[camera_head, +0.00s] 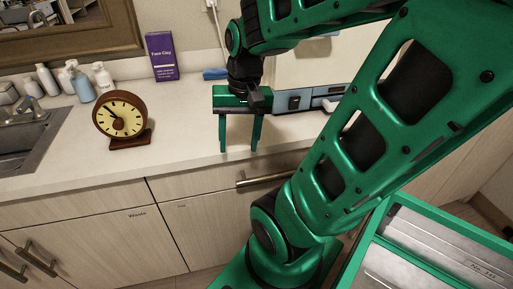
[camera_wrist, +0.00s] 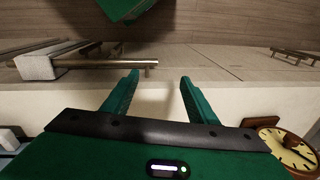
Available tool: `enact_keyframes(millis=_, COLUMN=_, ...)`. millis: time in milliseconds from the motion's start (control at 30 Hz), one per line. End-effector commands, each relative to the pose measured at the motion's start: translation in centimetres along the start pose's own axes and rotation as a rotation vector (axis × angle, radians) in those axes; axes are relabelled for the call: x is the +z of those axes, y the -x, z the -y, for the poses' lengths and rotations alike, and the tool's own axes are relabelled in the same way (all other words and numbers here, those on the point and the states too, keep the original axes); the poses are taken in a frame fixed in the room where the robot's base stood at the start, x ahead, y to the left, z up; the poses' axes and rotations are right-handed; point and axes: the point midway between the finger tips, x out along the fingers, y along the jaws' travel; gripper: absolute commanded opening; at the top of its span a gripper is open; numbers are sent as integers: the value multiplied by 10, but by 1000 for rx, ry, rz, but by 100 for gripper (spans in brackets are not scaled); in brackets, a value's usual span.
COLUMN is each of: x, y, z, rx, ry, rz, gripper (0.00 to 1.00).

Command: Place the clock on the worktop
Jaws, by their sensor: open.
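The clock (camera_head: 121,117) has a round brown case, a cream dial and a brown base. It stands upright on the white worktop (camera_head: 185,110), near the front edge, right of the sink. In the wrist view the clock (camera_wrist: 289,148) is partly cut off at the lower right. My gripper (camera_head: 239,150) is open and empty, fingers pointing down at the worktop's front edge, well to the right of the clock. In the wrist view its two green fingers (camera_wrist: 160,82) are spread apart with nothing between them.
A purple Face Clay box (camera_head: 161,57) stands behind the clock. Several bottles (camera_head: 78,82) stand by the sink (camera_head: 28,138) at the left. A grey-blue device (camera_head: 293,100) is right of my gripper. The worktop between clock and gripper is clear. A drawer handle (camera_head: 268,180) projects below.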

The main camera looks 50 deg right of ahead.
Motion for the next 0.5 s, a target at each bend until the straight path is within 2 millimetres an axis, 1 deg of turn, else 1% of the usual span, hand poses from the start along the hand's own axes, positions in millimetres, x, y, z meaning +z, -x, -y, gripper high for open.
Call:
enact_keyframes(millis=33, x=10, y=1, z=-11, rx=23, ry=48, rz=6, gripper=53)
enact_keyframes(millis=100, x=22, y=2, z=-26, rx=53, ry=105, rz=20, gripper=53)
enact_keyframes(millis=200, x=33, y=2, z=-40, rx=78, ry=158, rz=38, gripper=53)
enact_keyframes(millis=233, x=33, y=3, z=-44, rx=82, ry=167, rz=41, gripper=53)
enact_keyframes(millis=333, x=36, y=3, z=-49, rx=90, ry=184, rz=47, gripper=53)
enact_keyframes(millis=500, x=36, y=3, z=-49, rx=91, ry=185, rz=47, gripper=53)
